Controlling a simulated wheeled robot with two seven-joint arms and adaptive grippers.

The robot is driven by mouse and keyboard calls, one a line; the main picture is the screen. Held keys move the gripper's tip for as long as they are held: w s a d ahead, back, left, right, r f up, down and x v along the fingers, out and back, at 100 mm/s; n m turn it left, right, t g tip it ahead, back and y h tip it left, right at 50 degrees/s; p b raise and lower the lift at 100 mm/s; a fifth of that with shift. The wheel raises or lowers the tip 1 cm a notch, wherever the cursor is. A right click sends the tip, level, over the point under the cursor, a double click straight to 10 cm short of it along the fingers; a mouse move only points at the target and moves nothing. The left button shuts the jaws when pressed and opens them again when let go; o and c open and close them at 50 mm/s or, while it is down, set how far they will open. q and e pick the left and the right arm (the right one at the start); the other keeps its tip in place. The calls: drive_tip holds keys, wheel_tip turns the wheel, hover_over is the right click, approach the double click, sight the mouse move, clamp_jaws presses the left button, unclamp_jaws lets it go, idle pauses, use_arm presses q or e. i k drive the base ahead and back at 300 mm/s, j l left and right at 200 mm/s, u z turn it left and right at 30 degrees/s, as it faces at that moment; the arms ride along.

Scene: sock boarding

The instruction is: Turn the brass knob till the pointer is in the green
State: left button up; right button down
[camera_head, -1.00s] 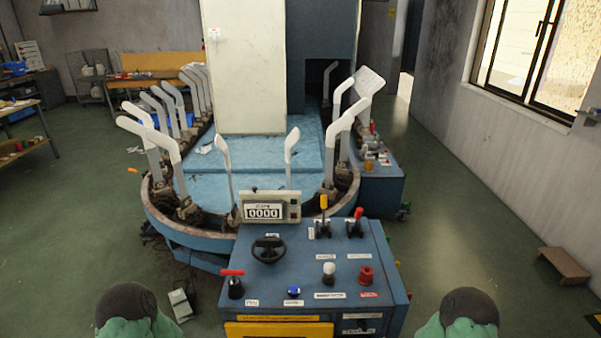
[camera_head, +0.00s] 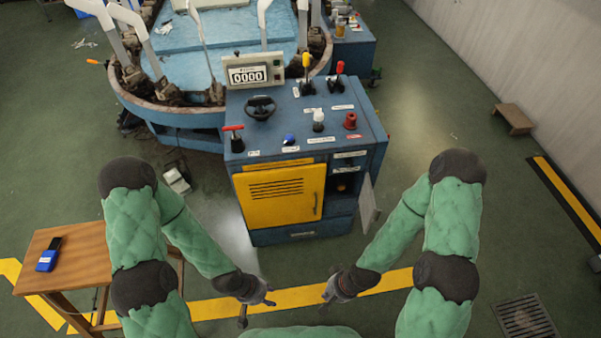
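A blue control console (camera_head: 244,194) stands in front of me with a yellow door. A small round brownish-brass part (camera_head: 341,187) shows in a dark opening at the console's right front, beside a grey flap (camera_head: 369,204) that hangs open. It may be the knob, but it is too small to be sure. I cannot make out a pointer or a green zone. My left gripper (camera_head: 258,305) is low in front of the console, its fingers apart and empty. My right gripper (camera_head: 327,299) is opposite it, also apart and empty. Neither touches the console.
The console top carries a counter reading 0000 (camera_head: 250,76), a black handwheel (camera_head: 260,107), levers and buttons. A wooden table (camera_head: 85,262) with a blue device (camera_head: 48,256) stands at left. A small wooden step (camera_head: 513,118) lies at right. The floor before the console is clear.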

sight(340, 185)
drive_tip(key=k+j+z, duration=0.15)
drive_tip(key=j, duration=0.35)
drive_tip(key=k+j+z, duration=0.15)
drive_tip(key=j, duration=0.3)
drive_tip(key=k+j+z, duration=0.15)
drive_tip(key=j, duration=0.3)
drive_tip(key=k+j+z, duration=0.15)
drive_tip(key=k+j, duration=0.15)
drive_tip(key=k+j+z, duration=0.15)
drive_tip(key=j, duration=0.3)
drive_tip(key=i+l, duration=0.15)
drive_tip(key=l, duration=0.25)
drive_tip(key=i+l, duration=0.1)
drive_tip(key=l, duration=0.25)
drive_tip(key=i+l, duration=0.15)
drive_tip(key=l, duration=0.25)
drive_tip(key=i+l, duration=0.15)
drive_tip(key=l, duration=0.25)
drive_tip(key=i+l, duration=0.1)
drive_tip(key=l, duration=0.3)
drive_tip(key=i+l, duration=0.15)
drive_tip(key=l, duration=0.2)
drive_tip(key=i+l, duration=0.15)
drive_tip(key=l, duration=0.25)
drive_tip(key=i+l, duration=0.1)
drive_tip(key=l, duration=0.3)
drive_tip(key=i+l, duration=0.25)
drive_tip(key=i+j, duration=0.2)
drive_tip(key=i, duration=0.15)
drive_tip(key=z, duration=0.05)
